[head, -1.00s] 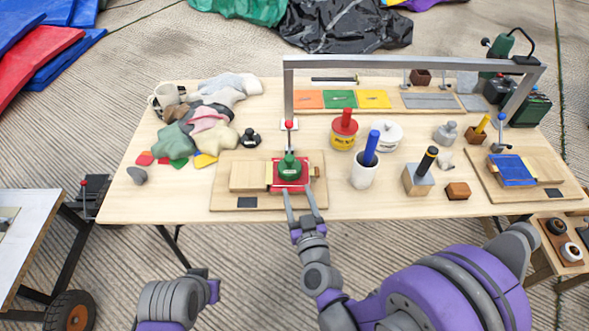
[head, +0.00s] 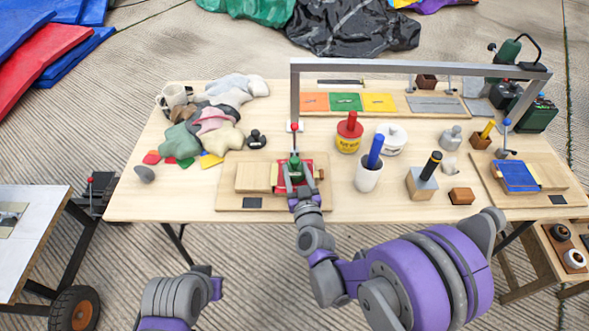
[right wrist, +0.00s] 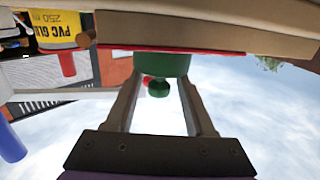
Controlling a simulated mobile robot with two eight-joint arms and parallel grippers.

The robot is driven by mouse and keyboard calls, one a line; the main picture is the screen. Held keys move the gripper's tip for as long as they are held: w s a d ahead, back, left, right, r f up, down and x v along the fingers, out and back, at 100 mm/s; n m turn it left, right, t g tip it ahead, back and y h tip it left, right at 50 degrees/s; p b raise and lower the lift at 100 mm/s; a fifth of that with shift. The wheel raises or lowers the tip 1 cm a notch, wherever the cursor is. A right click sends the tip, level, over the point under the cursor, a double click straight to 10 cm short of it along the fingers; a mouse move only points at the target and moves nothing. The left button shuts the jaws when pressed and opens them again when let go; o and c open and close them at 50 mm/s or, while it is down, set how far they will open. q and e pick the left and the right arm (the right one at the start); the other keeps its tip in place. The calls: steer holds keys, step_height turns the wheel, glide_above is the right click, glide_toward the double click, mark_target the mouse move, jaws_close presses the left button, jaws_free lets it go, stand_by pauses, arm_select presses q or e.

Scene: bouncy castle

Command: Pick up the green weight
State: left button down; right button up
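The green weight (head: 295,164) stands on the red pad (head: 308,164) of the wooden board at the front middle of the table. My right gripper (head: 298,185) has its fingers around the weight and hides part of it in the head view. In the right wrist view, which looks upside down, the green weight (right wrist: 159,88) shows its knob between the two fingers, with gaps at both sides. The right gripper (right wrist: 161,92) looks open, its tips near the weight's wider body. Of my left arm, only a link shows at the bottom left; its gripper is not visible.
A red-knobbed upright (head: 295,128) stands just behind the weight. A grey metal frame (head: 420,66) spans the table. A glue can (head: 349,141), a white cup (head: 367,179) and a black weight (head: 255,140) stand nearby. Cloth pieces (head: 214,120) lie left.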

jaws_close()
stand_by(1.2)
